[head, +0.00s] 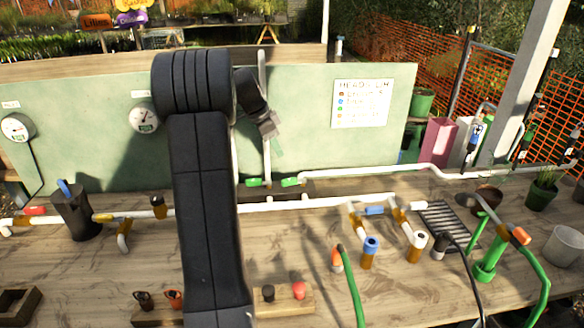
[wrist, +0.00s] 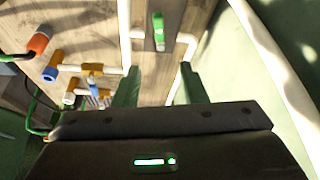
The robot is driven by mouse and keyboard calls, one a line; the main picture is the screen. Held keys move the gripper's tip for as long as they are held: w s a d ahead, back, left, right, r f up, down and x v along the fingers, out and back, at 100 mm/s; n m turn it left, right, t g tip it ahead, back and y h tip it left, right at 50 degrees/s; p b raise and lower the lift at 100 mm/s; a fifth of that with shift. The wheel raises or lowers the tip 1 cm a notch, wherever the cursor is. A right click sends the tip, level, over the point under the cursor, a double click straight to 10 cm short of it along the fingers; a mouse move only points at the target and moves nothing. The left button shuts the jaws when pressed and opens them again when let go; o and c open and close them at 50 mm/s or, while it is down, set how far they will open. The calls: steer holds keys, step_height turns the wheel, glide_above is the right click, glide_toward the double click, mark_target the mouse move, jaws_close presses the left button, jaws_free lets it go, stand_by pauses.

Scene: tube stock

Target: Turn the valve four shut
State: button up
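Two green valve handles lie low at the back of the bench in the head view, a left one (head: 253,183) and a right one (head: 291,182). A blue handle (head: 374,210) sits on the pipe further right. No readable number shows which is valve four. In the wrist view one green handle (wrist: 158,32) lies ahead, between white pipes. My gripper (wrist: 160,72) has its two green fingers spread, with nothing between them. In the head view my gripper (head: 275,145) hangs above the two green handles, apart from them; my arm hides part of the bench.
A white pipe (head: 330,204) runs along the bench, with brass fittings and outlets. A green panel (head: 90,100) with gauges stands behind. A vertical white pipe (head: 264,120) rises close to my gripper. Green hoses (head: 352,285) and a drain grate (head: 445,222) are at right.

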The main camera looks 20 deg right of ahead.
mark_target(294, 179)
steer(key=p+x, duration=0.2)
steer(key=x, duration=1.1)
steer(key=shift+d+f, duration=0.25)
steer(key=shift+f, duration=0.05)
jaws_close()
